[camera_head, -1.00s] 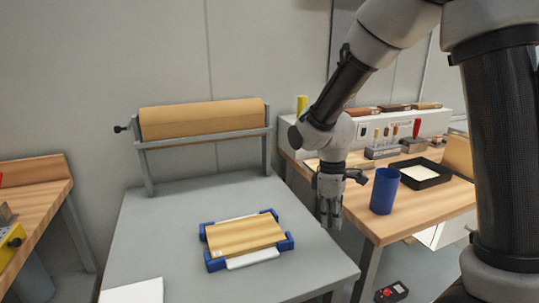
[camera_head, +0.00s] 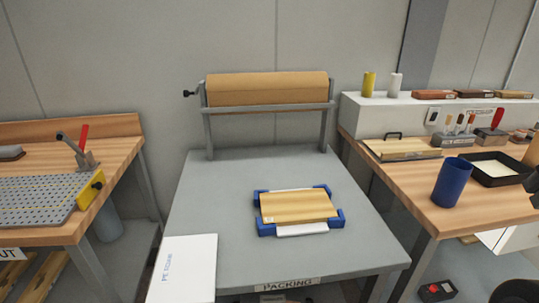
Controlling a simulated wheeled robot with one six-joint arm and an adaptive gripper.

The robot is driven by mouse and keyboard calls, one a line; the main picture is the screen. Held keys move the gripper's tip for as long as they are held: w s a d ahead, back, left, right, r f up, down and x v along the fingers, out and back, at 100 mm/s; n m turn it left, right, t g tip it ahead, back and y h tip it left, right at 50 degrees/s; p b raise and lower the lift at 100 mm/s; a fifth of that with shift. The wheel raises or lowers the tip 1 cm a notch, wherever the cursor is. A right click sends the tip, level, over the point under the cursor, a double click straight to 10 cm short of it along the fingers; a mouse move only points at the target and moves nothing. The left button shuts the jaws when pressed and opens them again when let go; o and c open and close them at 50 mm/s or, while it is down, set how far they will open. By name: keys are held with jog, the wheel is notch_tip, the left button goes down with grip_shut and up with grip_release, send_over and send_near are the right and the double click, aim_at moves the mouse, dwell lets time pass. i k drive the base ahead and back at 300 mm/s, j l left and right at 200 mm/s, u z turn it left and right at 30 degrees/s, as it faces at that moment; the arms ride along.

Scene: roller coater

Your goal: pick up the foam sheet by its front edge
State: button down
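The foam sheet (camera_head: 183,270) is a flat white rectangle with small dark print on it, "PE" being readable. It lies at the front left corner of the grey packing table (camera_head: 245,262). Its front part reaches the bottom of the picture, so its front edge is cut off or barely visible. It seems to reach to or past the table's front edge. My gripper is not in view. Only dark parts, perhaps of my arm, show at the right border.
A wooden panel (camera_head: 297,207) with blue corner guards lies mid-table. A brown paper roll (camera_head: 267,88) stands on a frame behind. A bench with a perforated plate (camera_head: 35,203) is left; a bench with a blue cup (camera_head: 452,182) is right. The table between sheet and panel is clear.

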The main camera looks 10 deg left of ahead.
aim_at(184, 272)
jog(key=u, duration=1.65)
jog(key=k+l, duration=0.15)
jog(key=l, duration=0.25)
jog(key=k+l+z, duration=0.1)
jog(key=l, duration=0.25)
jog(key=k+l+z, duration=0.1)
jog(key=k+l, duration=0.15)
jog(key=l, duration=0.15)
jog(key=k+l, duration=0.1)
jog(key=l, duration=0.3)
jog(key=k+l+z, duration=0.1)
jog(key=l, duration=0.3)
jog(key=k, duration=0.05)
